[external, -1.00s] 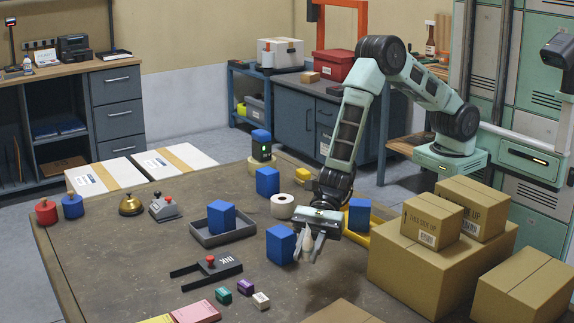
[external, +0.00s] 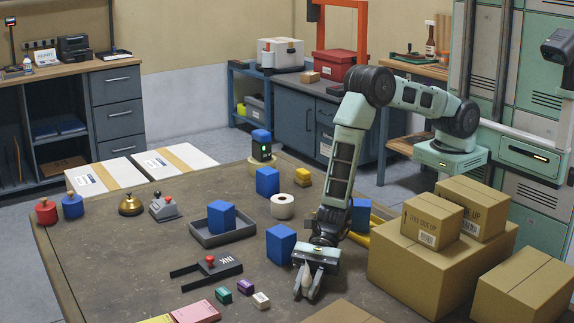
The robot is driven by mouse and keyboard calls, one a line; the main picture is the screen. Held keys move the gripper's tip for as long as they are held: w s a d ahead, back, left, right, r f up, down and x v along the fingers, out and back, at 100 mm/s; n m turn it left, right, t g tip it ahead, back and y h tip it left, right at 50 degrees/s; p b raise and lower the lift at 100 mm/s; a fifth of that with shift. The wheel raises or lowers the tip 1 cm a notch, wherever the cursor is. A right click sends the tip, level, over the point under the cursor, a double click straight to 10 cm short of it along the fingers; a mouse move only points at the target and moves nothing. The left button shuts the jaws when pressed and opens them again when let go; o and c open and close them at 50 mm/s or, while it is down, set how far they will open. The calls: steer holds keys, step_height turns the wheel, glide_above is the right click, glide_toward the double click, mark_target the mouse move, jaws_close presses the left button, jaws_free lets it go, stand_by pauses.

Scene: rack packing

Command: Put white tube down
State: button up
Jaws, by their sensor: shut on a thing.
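My gripper (external: 306,292) is low over the front right part of the brown table (external: 190,268), its fingers pointing down and toward the camera. It is shut on the white tube (external: 306,276), a small pale tapered thing between the fingers. The fingers hide part of the tube. I cannot tell whether its lower end touches the table top.
A blue block (external: 280,246) stands just left of my gripper. Cardboard boxes (external: 420,270) stand to its right. A white tape roll (external: 283,206) is behind.

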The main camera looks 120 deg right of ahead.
steer(key=shift+f, duration=0.2)
steer(key=o, duration=0.9)
steer(key=shift+o, duration=0.2)
steer(key=shift+r, duration=0.15)
steer(key=shift+r, duration=0.2)
steer(key=b+v, duration=0.1)
steer(key=v, duration=1.1)
steer(key=shift+d+f, duration=0.1)
steer(key=shift+f, duration=0.1)
